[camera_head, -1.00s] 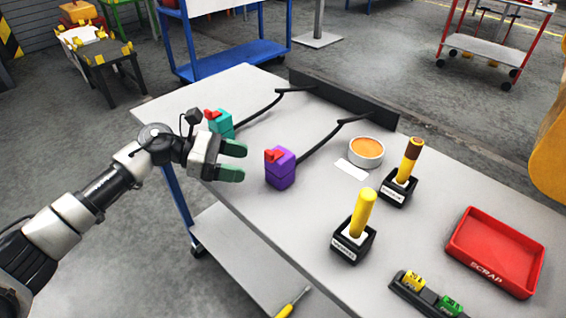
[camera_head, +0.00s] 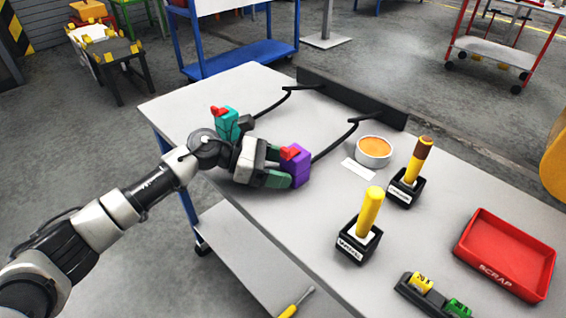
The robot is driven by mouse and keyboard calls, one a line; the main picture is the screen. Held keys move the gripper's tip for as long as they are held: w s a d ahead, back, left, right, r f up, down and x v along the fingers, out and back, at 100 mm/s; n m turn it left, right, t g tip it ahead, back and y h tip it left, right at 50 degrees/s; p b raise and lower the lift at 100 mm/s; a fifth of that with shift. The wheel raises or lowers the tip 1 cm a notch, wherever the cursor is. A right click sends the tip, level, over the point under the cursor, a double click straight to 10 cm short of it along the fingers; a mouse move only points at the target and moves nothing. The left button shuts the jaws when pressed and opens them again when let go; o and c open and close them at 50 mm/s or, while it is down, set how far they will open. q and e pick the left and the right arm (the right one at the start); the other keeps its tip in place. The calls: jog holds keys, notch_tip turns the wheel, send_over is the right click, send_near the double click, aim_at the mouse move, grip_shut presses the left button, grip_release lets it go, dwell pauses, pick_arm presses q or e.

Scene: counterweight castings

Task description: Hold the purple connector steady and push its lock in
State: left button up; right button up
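The purple connector (camera_head: 299,172) stands on the grey table, with its red lock (camera_head: 289,152) sticking up at the top on its left side. A black cable runs from the connector's right side. My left gripper (camera_head: 281,172) has its green fingers at the connector's left side. The near finger overlaps the lower left of the connector, and the far finger is partly hidden behind it. Whether the fingers press on it cannot be told. My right gripper is not in view.
A teal connector (camera_head: 227,125) with a red lock stands just behind my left wrist. A low black ledge (camera_head: 350,98) borders the back.

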pick_arm(q)
grip_shut()
jog(key=c, duration=1.2)
grip_release()
jog(key=o, duration=1.6)
jog(key=shift+c, duration=0.2)
